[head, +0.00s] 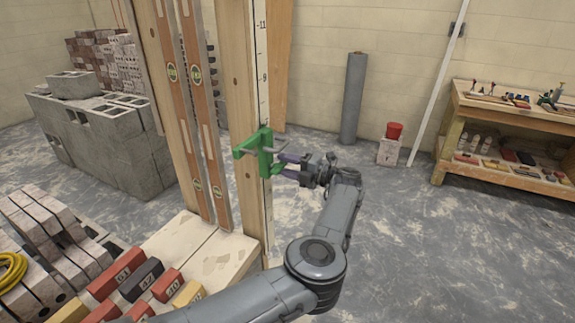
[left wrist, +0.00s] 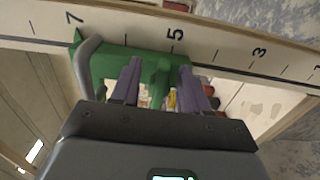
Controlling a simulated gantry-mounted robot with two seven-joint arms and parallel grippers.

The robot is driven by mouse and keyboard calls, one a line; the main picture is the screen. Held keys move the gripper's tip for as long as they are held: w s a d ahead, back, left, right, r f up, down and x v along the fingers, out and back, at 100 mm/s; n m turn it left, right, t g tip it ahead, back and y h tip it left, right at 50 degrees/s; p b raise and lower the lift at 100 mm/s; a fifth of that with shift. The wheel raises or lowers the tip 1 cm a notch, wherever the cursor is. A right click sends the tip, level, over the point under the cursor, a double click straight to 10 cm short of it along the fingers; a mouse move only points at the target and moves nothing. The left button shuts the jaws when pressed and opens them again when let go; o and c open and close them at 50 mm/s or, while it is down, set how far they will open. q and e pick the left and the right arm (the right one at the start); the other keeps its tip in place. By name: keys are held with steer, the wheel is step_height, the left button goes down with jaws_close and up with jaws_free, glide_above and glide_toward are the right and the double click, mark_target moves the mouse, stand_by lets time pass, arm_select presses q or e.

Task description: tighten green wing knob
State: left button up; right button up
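A green clamp bracket (head: 247,162) sits on the upright wooden post with the number scale, with a grey rod across it. A green wing knob (head: 277,169) sticks out on its right side, partly hidden by my fingers. My left gripper (head: 283,166) reaches it from the right with purple fingers apart. In the left wrist view the green bracket (left wrist: 108,66) lies along the scale near 5 and 7. The wing knob (left wrist: 161,78) stands between the two open fingers of my left gripper (left wrist: 164,78); I cannot tell whether they touch it. My right gripper is not in view.
Two spirit levels (head: 200,95) lean just left of the post. Colored bricks (head: 115,277) lie at the lower left, with grey blocks (head: 100,140) behind. A workbench (head: 510,110) stands at the right. The floor right of my arm is clear.

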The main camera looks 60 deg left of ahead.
arm_select(q)
steer(key=shift+f, duration=0.15)
steer(key=shift+w+d, duration=0.25)
steer(key=shift+w, duration=0.05)
steer(key=v, duration=1)
steer(key=shift+s+d, duration=0.1)
steer(key=shift+s, duration=0.1)
